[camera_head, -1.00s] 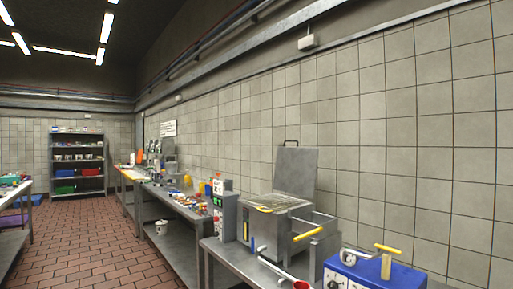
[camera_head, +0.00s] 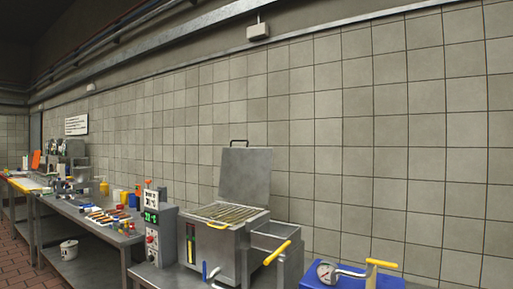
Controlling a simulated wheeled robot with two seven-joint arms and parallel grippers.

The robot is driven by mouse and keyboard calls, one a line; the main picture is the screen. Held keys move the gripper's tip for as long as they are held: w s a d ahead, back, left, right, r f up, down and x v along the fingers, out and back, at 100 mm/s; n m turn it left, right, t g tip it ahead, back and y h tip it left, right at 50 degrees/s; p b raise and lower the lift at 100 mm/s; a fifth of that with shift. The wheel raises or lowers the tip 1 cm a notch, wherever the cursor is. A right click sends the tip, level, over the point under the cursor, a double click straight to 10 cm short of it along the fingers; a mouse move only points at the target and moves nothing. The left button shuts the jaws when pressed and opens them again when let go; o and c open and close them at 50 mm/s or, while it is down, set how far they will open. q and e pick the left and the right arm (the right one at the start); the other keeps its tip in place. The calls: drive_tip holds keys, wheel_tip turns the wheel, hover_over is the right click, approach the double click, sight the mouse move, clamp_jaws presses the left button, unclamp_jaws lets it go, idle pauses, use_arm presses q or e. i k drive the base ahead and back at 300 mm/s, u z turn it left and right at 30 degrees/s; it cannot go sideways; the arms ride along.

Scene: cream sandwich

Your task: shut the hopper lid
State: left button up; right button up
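The hopper is a grey metal box (camera_head: 218,245) on a steel table, with a grated open top (camera_head: 230,213) and a yellow handle at its front edge. Its lid (camera_head: 246,177) is a flat grey plate standing upright at the back of the box, raised open, with a dark handle (camera_head: 239,142) on its top edge. Neither of my grippers shows in the head view.
A control box (camera_head: 152,225) with a green display stands left of the hopper. At its right are a drawer-like metal part with a yellow handle (camera_head: 277,252) and a blue box (camera_head: 350,279) with a gauge.

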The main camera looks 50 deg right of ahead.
sight(245, 172)
drive_tip(key=z, duration=0.55)
drive_tip(key=i, duration=0.75)
drive_tip(key=z, duration=0.75)
